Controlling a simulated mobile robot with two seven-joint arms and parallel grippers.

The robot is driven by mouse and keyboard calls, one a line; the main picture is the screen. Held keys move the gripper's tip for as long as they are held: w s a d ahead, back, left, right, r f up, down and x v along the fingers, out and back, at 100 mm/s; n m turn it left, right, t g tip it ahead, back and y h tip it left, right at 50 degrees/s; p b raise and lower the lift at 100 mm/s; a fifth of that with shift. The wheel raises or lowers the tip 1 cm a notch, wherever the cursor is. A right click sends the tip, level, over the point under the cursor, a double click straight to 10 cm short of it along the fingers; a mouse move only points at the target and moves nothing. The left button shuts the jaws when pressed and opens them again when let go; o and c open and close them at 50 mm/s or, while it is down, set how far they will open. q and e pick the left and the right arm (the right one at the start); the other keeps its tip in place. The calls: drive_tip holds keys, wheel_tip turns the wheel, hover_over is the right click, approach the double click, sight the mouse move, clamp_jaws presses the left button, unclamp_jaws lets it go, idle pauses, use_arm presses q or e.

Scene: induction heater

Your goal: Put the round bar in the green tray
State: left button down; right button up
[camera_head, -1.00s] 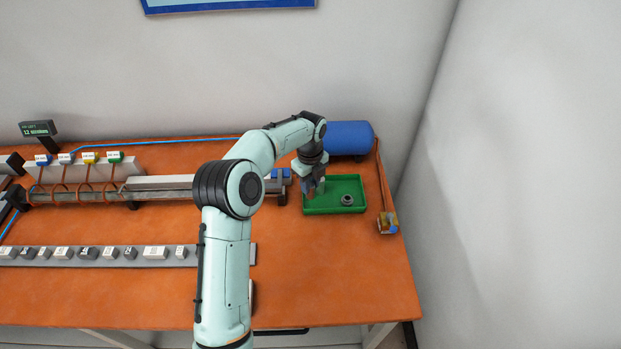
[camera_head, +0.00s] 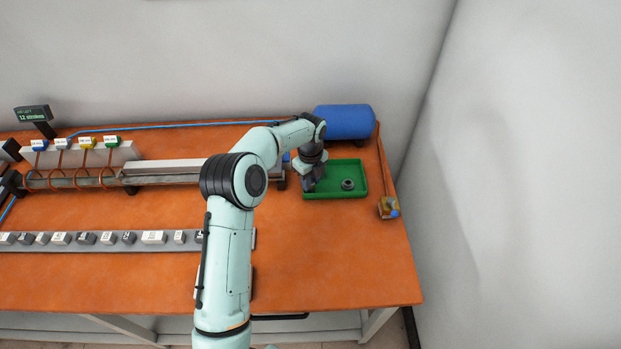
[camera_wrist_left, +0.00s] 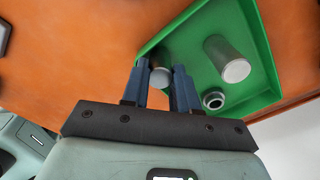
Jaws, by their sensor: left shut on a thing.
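The green tray (camera_head: 355,193) lies at the right end of the orange table; it also shows in the left wrist view (camera_wrist_left: 262,45). My left gripper (camera_head: 308,186) is over the tray's left part. In the left wrist view its dark blue fingers (camera_wrist_left: 160,78) are shut on a grey piece, which I take for the round bar (camera_wrist_left: 160,77); only its rounded end shows clearly. I cannot tell whether it touches the tray floor. A thicker grey cylinder (camera_wrist_left: 224,56) and a grey ring (camera_wrist_left: 213,101) are in the tray. My right gripper is not in view.
A blue tank (camera_head: 343,121) stands behind the tray. A small brass-coloured fitting (camera_head: 388,207) is to its right. The heater's copper coils (camera_head: 80,178) and a grey rail are to the left. A row of labelled blocks (camera_head: 153,237) lies in front. The front right tabletop is clear.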

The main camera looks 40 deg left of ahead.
use_arm(q)
drive_tip(key=c, duration=0.8)
unclamp_jaws()
drive_tip(key=shift+r, duration=0.15)
wheel_tip(320, 180, up, 13)
drive_tip(key=shift+r+p, duration=0.1)
drive_tip(key=shift+p, duration=0.8)
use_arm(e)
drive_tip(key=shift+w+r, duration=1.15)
